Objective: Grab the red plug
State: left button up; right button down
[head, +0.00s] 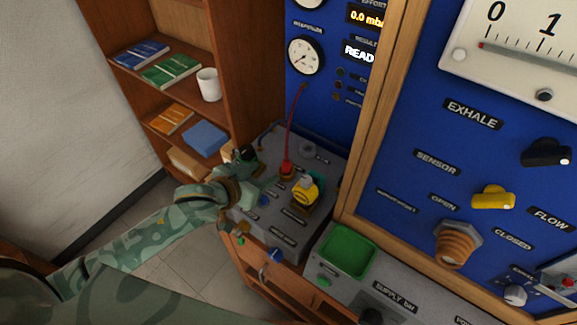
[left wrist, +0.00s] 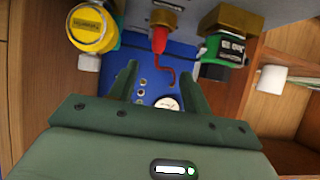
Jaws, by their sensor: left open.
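The red plug (head: 287,168) sits on the grey bench panel, with a red cable rising from it toward the gauge panel. It also shows in the left wrist view (left wrist: 159,40), top centre, with its cable curling below it in the picture. My left gripper (head: 267,186) is over the bench, just left of the plug in the head view. In the left wrist view its two green fingers (left wrist: 158,68) are apart with nothing between them, and the plug lies beyond their tips, roughly in line with the gap. My right gripper is not in view.
A yellow knob (head: 305,190) stands close right of the plug. A green-and-black part on a brass block (left wrist: 226,46) is on its other side. A green tray (head: 346,251) is at the front right. A wooden shelf (head: 235,60) and blue panel stand behind.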

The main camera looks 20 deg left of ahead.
aim_at(284, 164)
pick_arm(q)
jog(key=x, duration=0.5)
jog(key=shift+w+d+f+b, duration=0.15)
jog(key=shift+w+f+b, duration=0.05)
jog(key=shift+w+b, duration=0.2)
jog(key=shift+w+d+f, duration=0.15)
jog(key=shift+w+f, duration=0.1)
jog(key=shift+w, duration=0.1)
jog(key=b+x, duration=0.1)
jog(key=x, duration=0.3)
jog(key=shift+w+d+f, duration=0.2)
jog(key=shift+w+d, duration=0.05)
jog(key=shift+d, duration=0.05)
jog(key=shift+s+r, duration=0.1)
jog(key=shift+c, duration=0.6)
grip_shut()
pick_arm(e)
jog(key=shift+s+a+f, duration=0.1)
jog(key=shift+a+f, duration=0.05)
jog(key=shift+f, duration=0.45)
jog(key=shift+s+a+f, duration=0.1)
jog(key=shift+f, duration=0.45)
